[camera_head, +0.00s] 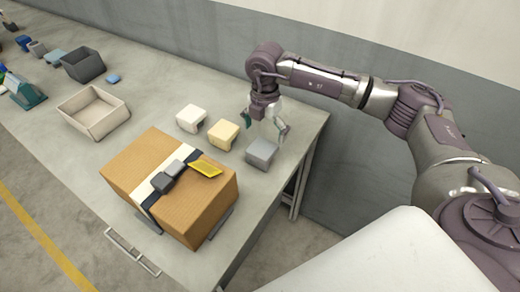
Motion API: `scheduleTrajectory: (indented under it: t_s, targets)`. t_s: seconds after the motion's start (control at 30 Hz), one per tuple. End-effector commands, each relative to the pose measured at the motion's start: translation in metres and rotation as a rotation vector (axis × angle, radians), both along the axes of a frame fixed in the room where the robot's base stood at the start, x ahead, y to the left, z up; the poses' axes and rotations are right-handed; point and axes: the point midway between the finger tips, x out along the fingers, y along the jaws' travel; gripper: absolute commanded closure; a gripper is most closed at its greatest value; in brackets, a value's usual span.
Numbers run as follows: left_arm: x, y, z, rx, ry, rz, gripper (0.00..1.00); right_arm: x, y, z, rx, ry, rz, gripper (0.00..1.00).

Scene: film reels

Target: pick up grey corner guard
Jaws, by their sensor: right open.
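A grey corner guard (261,153) lies on the table (60,165) near its right edge. A yellow corner guard (223,134) and a cream one (191,118) lie in a row to its left. My right gripper (266,126) hangs from above, just behind the grey guard in the picture. Its fingers are spread and nothing is between them. It appears apart from the guard, though its exact height is hard to tell. My left gripper is not in view.
A cardboard box (198,212) with a dark strap, a grey piece and a yellow piece on top stands in front of the guards. An open beige bin (88,122) and a dark grey bin (84,66) stand farther left. A wall runs behind the table.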

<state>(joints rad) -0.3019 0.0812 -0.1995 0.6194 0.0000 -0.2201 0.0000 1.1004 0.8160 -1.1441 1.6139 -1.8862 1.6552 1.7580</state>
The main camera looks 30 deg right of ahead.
Motion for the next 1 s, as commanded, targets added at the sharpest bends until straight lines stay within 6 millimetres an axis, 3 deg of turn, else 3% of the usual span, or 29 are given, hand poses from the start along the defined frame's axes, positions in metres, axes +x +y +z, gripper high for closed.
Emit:
scheduleTrajectory:
  t_s: [0.37, 0.6, 0.9, 1.0]
  targets:
    - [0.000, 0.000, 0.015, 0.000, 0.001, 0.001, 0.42, 0.002, 0.002, -0.035, 0.002, 0.004, 0.002, 0.00]
    - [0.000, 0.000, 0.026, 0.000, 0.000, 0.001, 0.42, 0.006, 0.002, -0.070, 0.003, 0.002, 0.002, 0.00]
    - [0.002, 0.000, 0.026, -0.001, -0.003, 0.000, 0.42, 0.007, 0.002, -0.076, 0.003, -0.001, 0.003, 0.00]
    - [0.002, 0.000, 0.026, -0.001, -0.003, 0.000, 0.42, 0.007, 0.002, -0.076, 0.003, -0.001, 0.003, 0.17]
